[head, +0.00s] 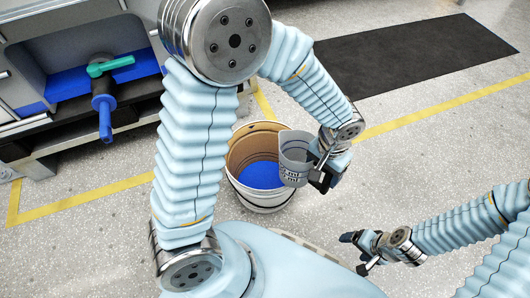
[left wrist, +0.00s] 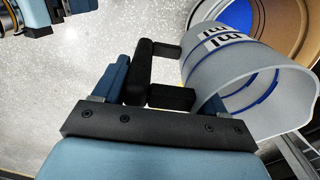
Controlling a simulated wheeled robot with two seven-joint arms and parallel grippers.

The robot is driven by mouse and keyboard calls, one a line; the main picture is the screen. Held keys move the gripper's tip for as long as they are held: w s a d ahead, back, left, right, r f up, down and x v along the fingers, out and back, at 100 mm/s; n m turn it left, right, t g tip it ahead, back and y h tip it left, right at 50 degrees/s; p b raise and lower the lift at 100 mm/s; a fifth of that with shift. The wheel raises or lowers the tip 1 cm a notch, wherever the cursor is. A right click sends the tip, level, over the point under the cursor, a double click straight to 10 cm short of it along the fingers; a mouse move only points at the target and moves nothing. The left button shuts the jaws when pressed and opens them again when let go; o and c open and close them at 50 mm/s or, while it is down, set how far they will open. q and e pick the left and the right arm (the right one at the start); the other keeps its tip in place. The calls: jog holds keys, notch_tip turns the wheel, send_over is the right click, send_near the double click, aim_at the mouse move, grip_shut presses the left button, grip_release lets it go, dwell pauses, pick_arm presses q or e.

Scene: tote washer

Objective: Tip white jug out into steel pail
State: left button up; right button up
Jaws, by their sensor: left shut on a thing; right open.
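The jug (head: 295,158) is pale grey-white with dark label marks. My left gripper (head: 322,172) is shut on its right side and holds it above the floor, overlapping the right rim of the pail in the head view. In the left wrist view the jug (left wrist: 250,75) shows blue rings, and its mouth faces lower right; I cannot tell what it holds. The pail (head: 262,200) stands on the floor, pale outside and tan inside, with blue in its bottom. It shows partly behind the jug in the left wrist view (left wrist: 292,20). My right gripper (head: 362,248) is open and empty, lower right.
A grey washer unit (head: 35,55) with a blue pipe and green-handled valve (head: 108,66) stands at the left. A black mat (head: 410,55) lies at the upper right. Yellow floor lines (head: 440,104) cross the speckled floor, which is clear right of the pail.

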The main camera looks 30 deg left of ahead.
pick_arm(q)
jog(key=s+d+r+p, duration=0.1)
jog(key=d+r+p, duration=0.1)
jog(key=d+r, duration=0.2)
jog(key=shift+s+d+r+p, duration=0.3)
jog(key=shift+d+r+p, duration=0.1)
jog(key=shift+d, duration=0.4)
dwell(0.5)
